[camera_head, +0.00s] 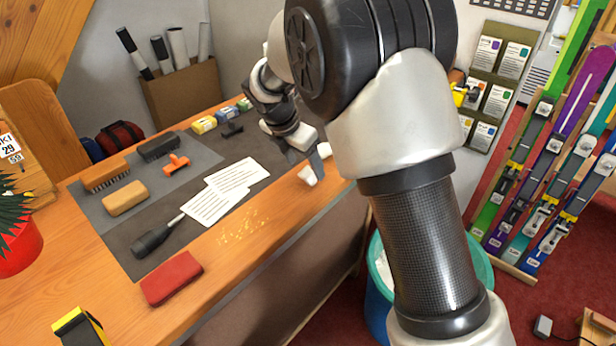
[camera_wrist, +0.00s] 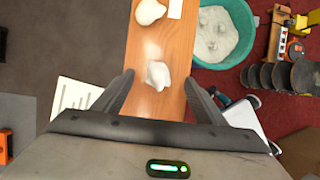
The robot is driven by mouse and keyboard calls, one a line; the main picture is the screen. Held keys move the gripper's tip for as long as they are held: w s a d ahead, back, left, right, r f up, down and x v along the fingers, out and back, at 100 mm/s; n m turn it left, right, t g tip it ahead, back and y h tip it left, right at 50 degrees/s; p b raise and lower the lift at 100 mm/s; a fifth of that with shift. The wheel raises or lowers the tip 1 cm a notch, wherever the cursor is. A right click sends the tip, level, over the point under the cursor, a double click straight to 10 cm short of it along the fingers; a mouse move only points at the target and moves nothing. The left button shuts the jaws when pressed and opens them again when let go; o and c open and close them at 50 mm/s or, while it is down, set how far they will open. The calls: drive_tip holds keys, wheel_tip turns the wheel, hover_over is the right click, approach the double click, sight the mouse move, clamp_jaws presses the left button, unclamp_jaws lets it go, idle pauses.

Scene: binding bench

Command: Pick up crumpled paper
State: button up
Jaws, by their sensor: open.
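A white crumpled paper (camera_wrist: 158,75) lies on the wooden strip of the bench near its front edge. It shows in the wrist view between my fingertips, and in the head view as a small white lump (camera_head: 308,177). My gripper (camera_wrist: 158,84) is open above it, with one finger on each side; I cannot tell how high. In the head view my gripper (camera_head: 318,163) is partly hidden behind my arm. A second white crumpled lump (camera_wrist: 149,12) lies farther along the strip, also seen in the head view (camera_head: 324,150).
A teal bin (camera_wrist: 247,22) holding pale crumpled stuff stands on the floor beside the bench (camera_head: 120,318). Printed sheets (camera_head: 235,177), a screwdriver (camera_head: 156,238), brushes (camera_head: 105,176) and a red block (camera_head: 171,278) lie left of my gripper. Skis (camera_head: 560,140) stand at right.

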sight(308, 169)
drive_tip(key=x, duration=0.4)
drive_tip(key=shift+w+r, duration=0.1)
drive_tip(key=shift+w, duration=0.05)
drive_tip(key=c, duration=1.1)
